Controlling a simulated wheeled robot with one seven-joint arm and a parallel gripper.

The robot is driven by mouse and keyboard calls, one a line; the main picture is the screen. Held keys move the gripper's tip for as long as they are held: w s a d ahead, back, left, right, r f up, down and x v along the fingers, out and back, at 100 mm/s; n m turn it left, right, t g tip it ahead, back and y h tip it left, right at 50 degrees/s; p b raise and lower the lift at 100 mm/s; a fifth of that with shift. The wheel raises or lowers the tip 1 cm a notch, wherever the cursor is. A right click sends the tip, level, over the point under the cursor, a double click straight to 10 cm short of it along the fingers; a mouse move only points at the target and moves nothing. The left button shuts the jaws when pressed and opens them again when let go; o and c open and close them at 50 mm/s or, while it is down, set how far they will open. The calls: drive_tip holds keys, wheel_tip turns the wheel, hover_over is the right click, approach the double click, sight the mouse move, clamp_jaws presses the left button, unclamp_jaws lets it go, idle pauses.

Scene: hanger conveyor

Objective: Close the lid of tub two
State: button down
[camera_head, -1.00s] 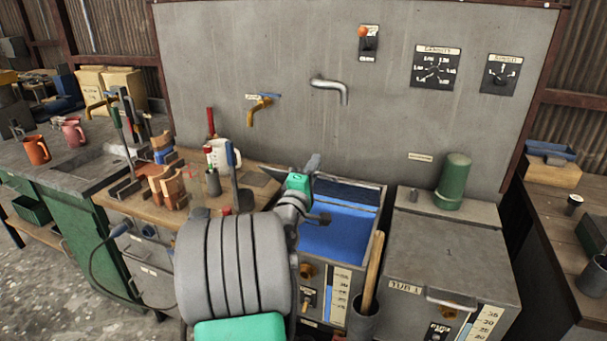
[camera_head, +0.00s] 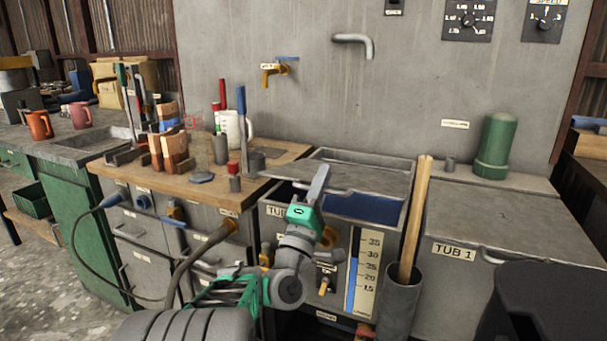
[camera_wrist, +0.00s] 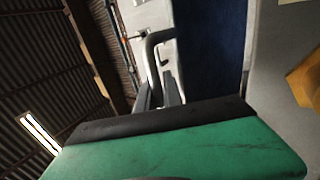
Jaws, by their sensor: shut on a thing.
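Tub two (camera_head: 277,212) is the left grey metal tub, with its label partly hidden behind my gripper. Its grey lid (camera_head: 375,179) slopes low over the opening. A gap shows between the lid and the tub's front rim, with blue liquid (camera_head: 362,207) inside. My gripper (camera_head: 319,180) is at the lid's front edge, shut on the lid's handle (camera_head: 342,191). In the wrist view, the bent grey handle (camera_wrist: 150,50) runs into the dark fingers (camera_wrist: 160,95). My green and grey hand hides part of the tub's front.
Tub 1 (camera_head: 500,222) stands closed at right, with a green cylinder (camera_head: 495,147) behind it. A wooden stick (camera_head: 416,215) stands in a grey holder (camera_head: 400,300) between the tubs. A wooden bench (camera_head: 205,188) with tools and cups is at left. A faucet (camera_head: 353,40) is above.

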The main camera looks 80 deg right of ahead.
drive_tip(key=f+b, duration=0.2)
drive_tip(key=a+f+b, duration=0.1)
drive_tip(key=f+b, duration=0.3)
drive_tip(key=f, duration=0.1)
drive_tip(key=shift+w+a+f, duration=0.1)
drive_tip(key=shift+w+a, duration=0.05)
drive_tip(key=shift+a, duration=0.1)
drive_tip(key=c, duration=1.8)
unclamp_jaws()
drive_tip(key=shift+w+a, duration=0.1)
drive_tip(key=b+v, duration=0.2)
drive_tip(key=v, duration=0.5)
drive_tip(key=shift+a+f+b, duration=0.25)
drive_tip(key=shift+b, duration=0.15)
